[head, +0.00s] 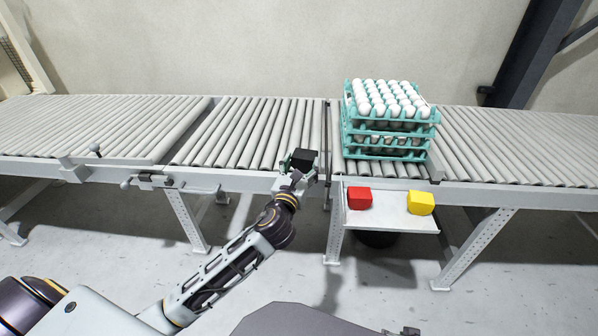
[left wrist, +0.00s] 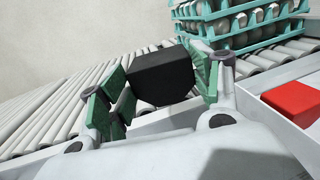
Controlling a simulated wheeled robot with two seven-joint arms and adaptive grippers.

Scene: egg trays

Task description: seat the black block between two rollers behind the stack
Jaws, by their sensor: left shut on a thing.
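The black block (head: 304,157) is held by my left gripper (head: 298,167) at the front edge of the roller conveyor, left of the stack. In the left wrist view the black block (left wrist: 163,78) sits between the green finger pads of the left gripper (left wrist: 160,92). The stack of teal egg trays (head: 388,139) with white eggs stands on the rollers (head: 336,168) to the right; its lower trays show in the left wrist view (left wrist: 228,42). The block appears above the rollers. My right gripper is not in view.
A small white shelf (head: 385,222) below the conveyor holds a red block (head: 359,197) and a yellow block (head: 421,203). The rollers (head: 240,130) to the left are clear.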

